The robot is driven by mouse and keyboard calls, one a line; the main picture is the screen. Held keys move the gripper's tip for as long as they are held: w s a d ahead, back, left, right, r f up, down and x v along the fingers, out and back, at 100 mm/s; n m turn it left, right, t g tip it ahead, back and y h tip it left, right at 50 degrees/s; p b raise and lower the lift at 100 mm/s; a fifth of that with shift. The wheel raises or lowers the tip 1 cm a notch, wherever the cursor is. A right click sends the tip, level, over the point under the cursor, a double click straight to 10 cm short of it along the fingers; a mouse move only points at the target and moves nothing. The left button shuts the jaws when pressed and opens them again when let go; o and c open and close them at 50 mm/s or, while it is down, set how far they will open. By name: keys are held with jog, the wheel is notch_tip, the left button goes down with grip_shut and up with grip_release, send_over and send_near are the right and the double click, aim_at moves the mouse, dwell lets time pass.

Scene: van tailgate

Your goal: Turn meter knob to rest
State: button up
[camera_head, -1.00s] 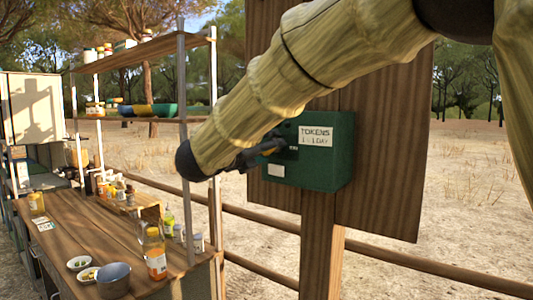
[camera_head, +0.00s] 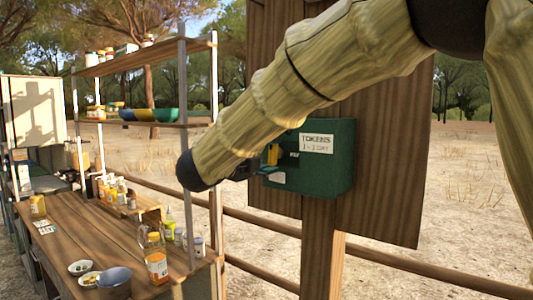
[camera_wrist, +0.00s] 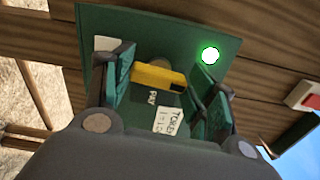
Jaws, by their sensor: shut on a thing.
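The green meter box (camera_head: 335,165) is fixed to a wooden post and board, with a "TOKENS" label (camera_head: 317,143) on its face. Its yellow knob (camera_wrist: 158,76) has a dark end and lies nearly crosswise between my fingers in the wrist view. The knob also shows in the head view as a small yellow upright piece (camera_head: 272,154). My gripper (camera_wrist: 166,68) is shut on the knob, one finger at each end. In the head view my arm partly hides the gripper (camera_head: 258,163). A round lamp (camera_wrist: 210,55) glows green on the box face.
A wooden counter (camera_head: 90,240) with bottles, bowls and a metal pot stands at left under open shelves (camera_head: 150,50). Fence rails (camera_head: 400,262) run behind the post. A red and white object (camera_wrist: 303,96) is at the right edge of the wrist view.

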jog(key=shift+n, duration=0.4)
jog(key=o, duration=1)
jog(key=v, duration=1.2)
